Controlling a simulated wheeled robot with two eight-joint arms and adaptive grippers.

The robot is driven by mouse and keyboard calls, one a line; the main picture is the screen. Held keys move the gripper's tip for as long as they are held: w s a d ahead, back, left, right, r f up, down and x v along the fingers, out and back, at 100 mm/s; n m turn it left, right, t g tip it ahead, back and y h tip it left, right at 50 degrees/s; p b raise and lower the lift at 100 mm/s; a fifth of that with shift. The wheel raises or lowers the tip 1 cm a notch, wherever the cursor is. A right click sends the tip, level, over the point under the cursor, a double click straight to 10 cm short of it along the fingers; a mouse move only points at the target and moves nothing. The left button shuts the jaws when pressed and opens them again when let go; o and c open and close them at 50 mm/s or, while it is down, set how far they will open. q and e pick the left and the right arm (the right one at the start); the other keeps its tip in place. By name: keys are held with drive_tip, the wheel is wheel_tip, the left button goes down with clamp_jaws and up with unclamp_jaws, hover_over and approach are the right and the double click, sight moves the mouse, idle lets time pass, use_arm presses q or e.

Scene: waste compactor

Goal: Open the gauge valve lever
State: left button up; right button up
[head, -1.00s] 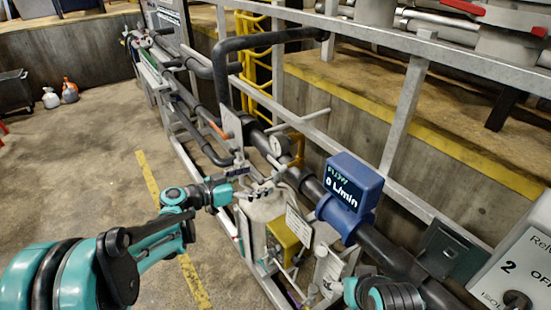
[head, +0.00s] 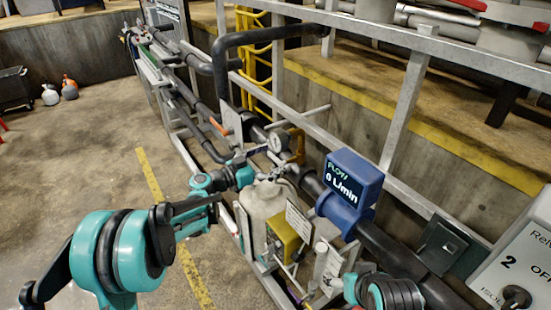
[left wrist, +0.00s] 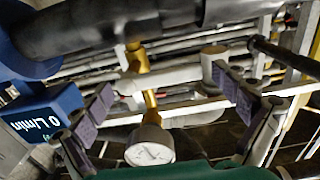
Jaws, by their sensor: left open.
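A round white-faced gauge (head: 277,142) sits beside the dark pipe in the head view. In the left wrist view the gauge (left wrist: 150,146) hangs at the lower middle, below a brass stem (left wrist: 142,80) that comes off the dark pipe. My left gripper (head: 270,162) is close to the gauge in the head view. In the wrist view its fingers (left wrist: 165,103) are spread apart, with the stem and gauge seen between them and nothing gripped.
A blue flow meter (head: 350,185) reading 0 L/min stands on the pipe to the right. A pale grey tank (head: 262,200) is just below the left gripper. Metal frame rails (head: 410,90) run behind.

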use_arm(q)
drive_tip(key=c, duration=1.7)
drive_tip(key=shift+f, duration=0.1)
drive_tip(key=n+b, duration=0.1)
drive_tip(key=n, duration=0.1)
drive_tip(key=f+n+b, duration=0.1)
drive_tip(key=n, duration=0.1)
drive_tip(key=shift+f+n, duration=0.15)
drive_tip(key=shift+n, duration=0.15)
drive_tip(key=shift+s+d+f+n+b, duration=0.2)
drive_tip(key=shift+s+f+n+b, duration=0.25)
drive_tip(key=shift+n, duration=1.75)
drive_tip(key=shift+s+d+f+n+b, duration=0.25)
drive_tip(key=shift+f+n+b, duration=0.2)
drive_tip(key=shift+n, duration=1.75)
drive_tip(key=shift+s+d+f+n+b, duration=0.2)
drive_tip(key=shift+s+f+n+b, duration=0.3)
drive_tip(key=shift+n, duration=1.7)
drive_tip(key=shift+w+r, duration=0.1)
